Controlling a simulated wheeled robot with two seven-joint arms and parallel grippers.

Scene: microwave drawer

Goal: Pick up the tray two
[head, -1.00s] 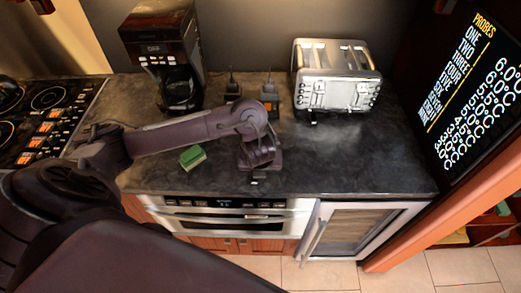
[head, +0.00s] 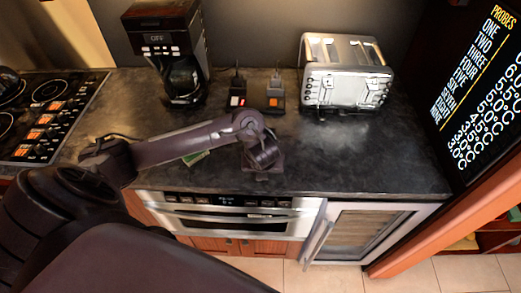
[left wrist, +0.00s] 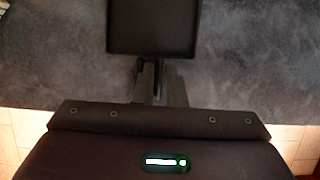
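A dark square tray (left wrist: 153,27) with a raised rim shows at the top of the left wrist view, over the dark counter; its top edge is cut off. My left gripper (left wrist: 150,63) reaches to the middle of the tray's near edge, fingers pointing at it. Whether the fingers close on the rim cannot be made out. In the head view my left gripper (head: 263,158) is low over the counter's front part, above the oven, and a dark flat shape beside it is hard to tell from the counter. No label "two" is legible on the tray. My right gripper is out of view.
On the counter (head: 345,150) stand a coffee maker (head: 160,35), two small devices (head: 237,92) (head: 274,95) and a silver toaster (head: 345,80). A green block (head: 196,158) is mostly behind my left arm. A stove (head: 45,105) is left. The right-hand counter is clear.

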